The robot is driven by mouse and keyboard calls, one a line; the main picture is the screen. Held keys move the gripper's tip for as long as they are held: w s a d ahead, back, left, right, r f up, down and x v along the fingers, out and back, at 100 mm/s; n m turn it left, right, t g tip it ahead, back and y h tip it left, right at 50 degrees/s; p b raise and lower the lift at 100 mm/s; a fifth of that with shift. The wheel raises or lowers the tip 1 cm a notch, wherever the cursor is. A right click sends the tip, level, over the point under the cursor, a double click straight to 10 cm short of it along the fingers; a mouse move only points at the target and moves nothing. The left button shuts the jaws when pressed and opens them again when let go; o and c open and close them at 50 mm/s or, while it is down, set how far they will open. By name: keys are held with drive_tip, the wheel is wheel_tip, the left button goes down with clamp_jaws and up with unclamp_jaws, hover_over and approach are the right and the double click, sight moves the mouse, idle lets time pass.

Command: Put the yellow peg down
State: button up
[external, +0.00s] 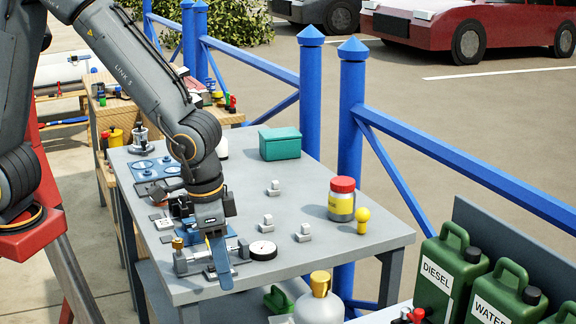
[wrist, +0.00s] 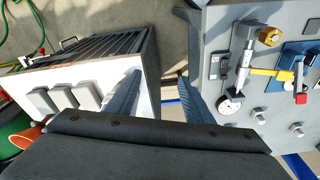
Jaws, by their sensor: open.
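A yellow peg (external: 363,220) with a round head stands upright on the grey table (external: 330,262) near its right corner, beside a yellow jar with a red lid (external: 342,198). My gripper (external: 220,282) points down at the table's front left edge, well to the left of the peg and apart from it. In the wrist view, the two bluish fingers of my gripper (wrist: 158,76) are spread with nothing between them. I cannot make out the round-headed peg in the wrist view.
A micrometer (wrist: 243,68) and round dial (wrist: 230,104) lie close to my fingers. Several small grey blocks (external: 268,223) and a teal box (external: 280,143) stand on the table. Blue railing (external: 352,130) runs behind it. A white-sided cabinet (wrist: 90,70) is left in the wrist view.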

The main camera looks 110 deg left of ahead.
drive_tip(key=s+d+f+m, duration=0.1)
drive_tip(key=s+d+m, duration=0.2)
drive_tip(key=s, duration=0.3)
drive_tip(key=s+d+f+m+h, duration=0.1)
drive_tip(key=s+d+m, duration=0.1)
drive_tip(key=s+d, duration=0.3)
drive_tip(key=shift+s+d+f+m+g, duration=0.3)
drive_tip(key=shift+s+f+m, duration=0.1)
drive_tip(key=shift+s, duration=0.85)
